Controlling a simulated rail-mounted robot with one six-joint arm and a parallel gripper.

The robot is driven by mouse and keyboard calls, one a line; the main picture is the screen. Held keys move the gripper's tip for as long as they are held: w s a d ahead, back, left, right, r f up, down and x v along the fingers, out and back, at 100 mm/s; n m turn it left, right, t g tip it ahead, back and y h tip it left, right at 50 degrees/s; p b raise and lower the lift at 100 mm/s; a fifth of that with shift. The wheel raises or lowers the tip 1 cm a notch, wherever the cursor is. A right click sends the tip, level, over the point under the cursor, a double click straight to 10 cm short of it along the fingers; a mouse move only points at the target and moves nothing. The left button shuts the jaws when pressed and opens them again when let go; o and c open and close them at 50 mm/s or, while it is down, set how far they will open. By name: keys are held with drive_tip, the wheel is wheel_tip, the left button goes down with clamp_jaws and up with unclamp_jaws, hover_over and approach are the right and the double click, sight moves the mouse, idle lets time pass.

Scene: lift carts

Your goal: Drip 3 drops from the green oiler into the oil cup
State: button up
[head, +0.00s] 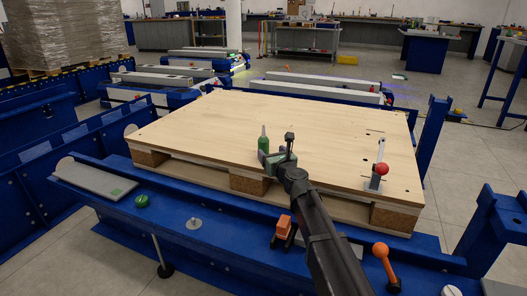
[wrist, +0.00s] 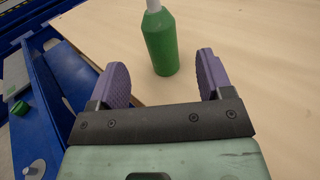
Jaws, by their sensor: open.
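The green oiler (head: 263,142), a bottle with a pale nozzle, stands upright on the wooden platform near its front edge. In the wrist view the oiler (wrist: 160,45) is ahead of my gripper, roughly centred between the fingers. My gripper (head: 278,153) is open and empty, low over the board just right of the oiler; its purple finger pads also show in the wrist view (wrist: 162,64). A small round metal fitting (head: 193,223) on the blue front beam may be the oil cup; I cannot tell for sure. It also shows in the wrist view (wrist: 35,168).
A green round knob (head: 142,201) sits on the blue beam at left. A red-ball lever (head: 381,170) stands on the board at right. An orange block (head: 283,225) and an orange-knobbed lever (head: 382,255) flank my arm.

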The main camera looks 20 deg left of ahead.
sight(266, 147)
drive_tip(key=x, duration=0.8)
drive_tip(key=shift+w+a+f, duration=0.1)
drive_tip(key=shift+a+f, duration=0.05)
drive_tip(key=shift+c, duration=0.5)
drive_tip(key=c, duration=1)
